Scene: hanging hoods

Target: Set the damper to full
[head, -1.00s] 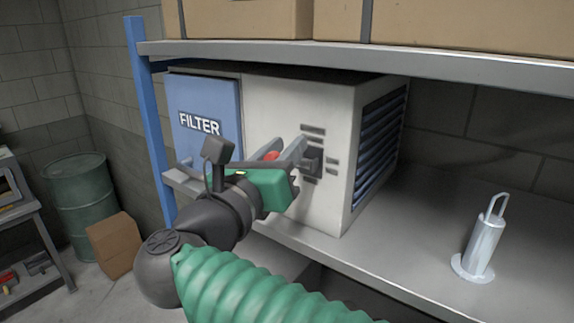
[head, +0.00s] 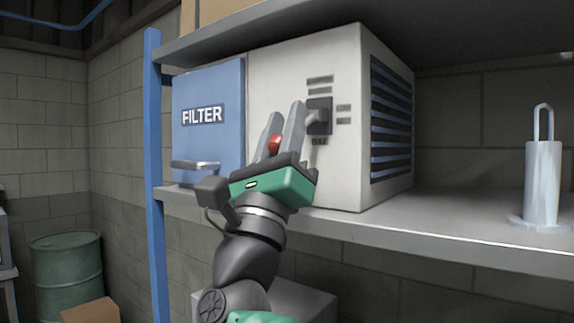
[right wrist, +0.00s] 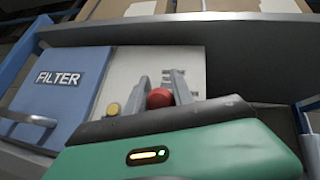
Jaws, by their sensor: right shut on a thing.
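The pale hood box (head: 345,175) stands on the shelf. Its front has a dark damper plate (head: 320,113) with labels above, right and below, too small to read. A grey lever stub shows at the plate, partly behind my right finger. My right gripper (head: 287,112) is in front of the plate's left side, fingers pointing up. A red knob (head: 275,144) sits between its fingers; it also shows in the right wrist view (right wrist: 159,98). The gripper is shut on this knob. How the knob joins the lever is hidden. My left gripper is not in view.
A blue FILTER door (head: 207,140) with a handle (head: 195,165) is left of the panel. A yellow button (right wrist: 113,109) shows in the right wrist view. A blue post (head: 153,180) stands left. A metal cylinder with a loop (head: 543,180) stands on the shelf at right.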

